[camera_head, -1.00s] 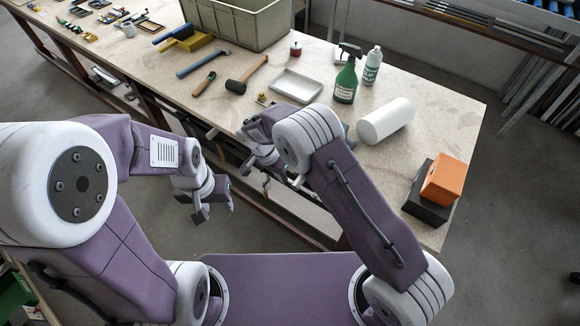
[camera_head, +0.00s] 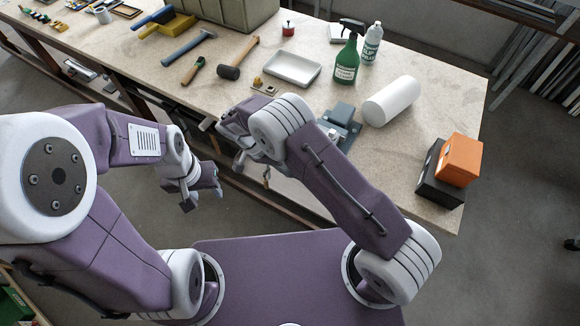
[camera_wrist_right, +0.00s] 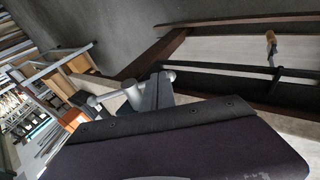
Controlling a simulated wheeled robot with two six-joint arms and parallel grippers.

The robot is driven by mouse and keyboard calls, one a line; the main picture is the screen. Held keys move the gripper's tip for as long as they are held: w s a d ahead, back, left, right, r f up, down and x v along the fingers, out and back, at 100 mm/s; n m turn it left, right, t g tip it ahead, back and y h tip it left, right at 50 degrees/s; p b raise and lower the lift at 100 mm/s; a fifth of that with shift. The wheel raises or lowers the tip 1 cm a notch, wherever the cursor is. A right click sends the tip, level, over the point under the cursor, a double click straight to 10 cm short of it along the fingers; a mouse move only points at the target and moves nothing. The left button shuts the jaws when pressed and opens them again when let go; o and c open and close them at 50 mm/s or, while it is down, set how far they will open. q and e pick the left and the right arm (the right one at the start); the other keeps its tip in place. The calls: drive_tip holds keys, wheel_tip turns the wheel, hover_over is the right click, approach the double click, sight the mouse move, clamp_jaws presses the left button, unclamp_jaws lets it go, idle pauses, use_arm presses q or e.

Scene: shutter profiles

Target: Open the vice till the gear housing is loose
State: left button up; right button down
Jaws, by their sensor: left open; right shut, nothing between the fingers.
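A blue-grey vice (camera_head: 341,113) stands at the bench's front edge, partly behind my right arm. I cannot make out the gear housing; the arm hides part of that area. My right gripper (camera_head: 240,160) is shut and empty, pointing down just off the front edge, left of the vice. In the right wrist view its grey fingers (camera_wrist_right: 157,92) are close to a pale bar with round ends (camera_wrist_right: 97,100), which looks like the vice handle. I cannot tell whether they touch. My left gripper (camera_head: 204,196) is open and empty, off the bench, further left.
On the bench (camera_head: 430,190) are a white roll (camera_head: 394,102), an orange box (camera_head: 460,160) on a black one, a green spray bottle (camera_head: 347,62), a white tray (camera_head: 292,69) and a mallet (camera_head: 238,60).

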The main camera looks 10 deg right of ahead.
drive_tip(key=shift+w+d+f+b, duration=0.3)
drive_tip(key=shift+d+f+b, duration=0.3)
drive_tip(key=shift+d+f, duration=0.15)
drive_tip(key=shift+f, duration=0.1)
drive_tip(key=shift+s+a+f, duration=0.1)
drive_tip(key=shift+a, duration=0.05)
use_arm(q)
drive_tip(key=shift+w+d+f+b, duration=0.15)
drive_tip(key=shift+d+f, duration=0.15)
drive_tip(key=shift+f, duration=0.3)
drive_tip(key=shift+w+d+f+b, duration=0.15)
drive_tip(key=shift+d+f, duration=0.15)
drive_tip(key=shift+f, duration=0.25)
drive_tip(key=shift+s, duration=0.1)
drive_tip(key=shift+r, duration=0.1)
